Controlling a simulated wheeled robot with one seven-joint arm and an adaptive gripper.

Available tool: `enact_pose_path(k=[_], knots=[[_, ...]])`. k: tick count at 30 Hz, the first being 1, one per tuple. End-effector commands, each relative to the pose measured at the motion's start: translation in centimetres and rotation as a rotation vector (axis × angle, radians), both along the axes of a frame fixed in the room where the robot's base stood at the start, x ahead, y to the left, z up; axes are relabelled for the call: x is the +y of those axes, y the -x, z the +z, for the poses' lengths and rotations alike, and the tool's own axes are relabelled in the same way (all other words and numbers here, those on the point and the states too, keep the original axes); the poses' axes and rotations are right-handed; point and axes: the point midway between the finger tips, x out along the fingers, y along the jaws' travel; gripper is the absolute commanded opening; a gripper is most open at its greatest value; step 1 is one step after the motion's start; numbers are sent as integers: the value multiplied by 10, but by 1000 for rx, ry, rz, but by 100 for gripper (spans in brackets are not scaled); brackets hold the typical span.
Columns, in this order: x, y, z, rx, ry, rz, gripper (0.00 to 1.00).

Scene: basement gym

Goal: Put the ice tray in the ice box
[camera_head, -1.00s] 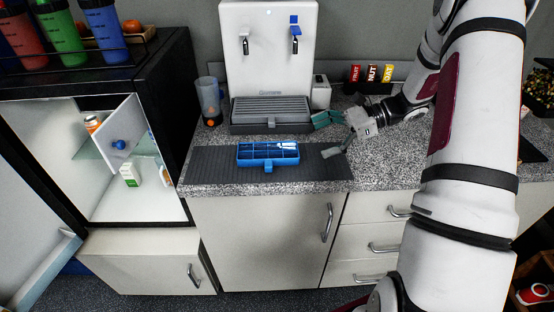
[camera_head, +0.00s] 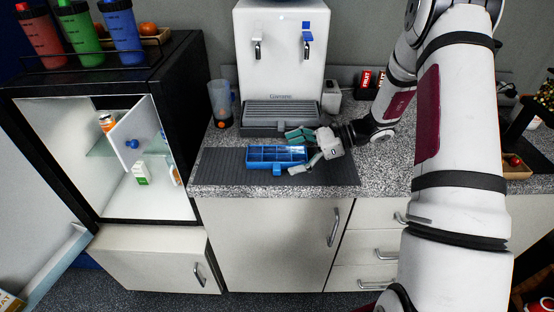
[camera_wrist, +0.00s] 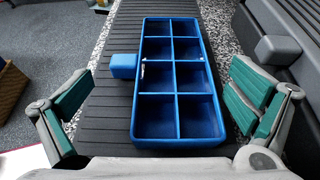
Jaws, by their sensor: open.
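The blue ice tray (camera_head: 262,158) lies on the dark ribbed mat on the counter, with a small tab on its front side. In the wrist view the ice tray (camera_wrist: 176,144) shows several square compartments. My gripper (camera_head: 296,152) is at the right end of the tray, its green-padded fingers wide apart. In the wrist view my gripper (camera_wrist: 158,105) has one finger on each side of the tray's near end, with gaps between. The ice box is likely the small compartment with an open white door (camera_head: 134,135) and blue knob inside the open fridge at left; its interior is mostly hidden by the door.
A water dispenser (camera_head: 281,60) with a drip tray (camera_head: 282,115) stands behind the mat (camera_head: 222,172). A clear cup (camera_head: 221,102) stands left of it. The fridge (camera_head: 175,85) holds a green-white carton (camera_head: 142,173). Bottles (camera_head: 85,35) stand on top of the fridge.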

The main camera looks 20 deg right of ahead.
Motion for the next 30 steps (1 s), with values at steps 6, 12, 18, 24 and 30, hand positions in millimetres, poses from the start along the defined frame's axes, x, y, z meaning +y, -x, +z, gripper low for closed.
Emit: enact_pose_path(k=[6, 12, 18, 24, 30], knots=[[25, -7, -9, 0, -1, 1, 100], [26, -7, -9, 0, -1, 0, 100], [26, -7, -10, 0, 0, 0, 57], [26, -7, -10, 1, 0, 0, 50], [25, -7, -9, 2, 0, -1, 50]])
